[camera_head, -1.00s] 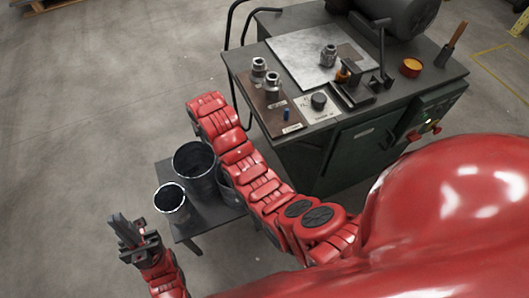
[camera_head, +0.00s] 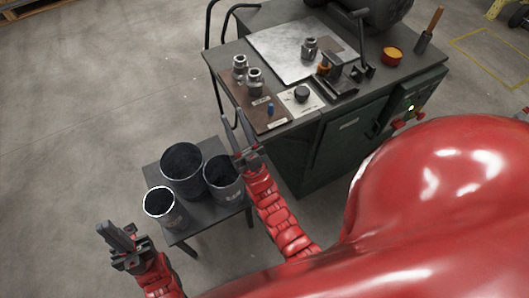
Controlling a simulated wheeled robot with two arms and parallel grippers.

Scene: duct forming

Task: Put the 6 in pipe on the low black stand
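Three dark, open-topped round pipes stand upright on the low black stand (camera_head: 205,223). The widest-looking pipe (camera_head: 182,172) is at the back, another pipe (camera_head: 222,180) is at the right, and a narrower-looking pipe (camera_head: 161,206) is at the front left. I cannot read which is the 6 in pipe. My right gripper (camera_head: 234,120) has its two fingers apart and nothing between them; it is above and right of the right pipe, near the bench's front-left edge. My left gripper (camera_head: 110,232) is left of the front-left pipe, apart from it; its finger gap is unclear.
The dark green workbench (camera_head: 225,60) stands behind and right of the stand. It carries metal fittings (camera_head: 255,80), a grey plate (camera_head: 285,50), a vise-like tool (camera_head: 338,70) and an orange-topped tin (camera_head: 392,56).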

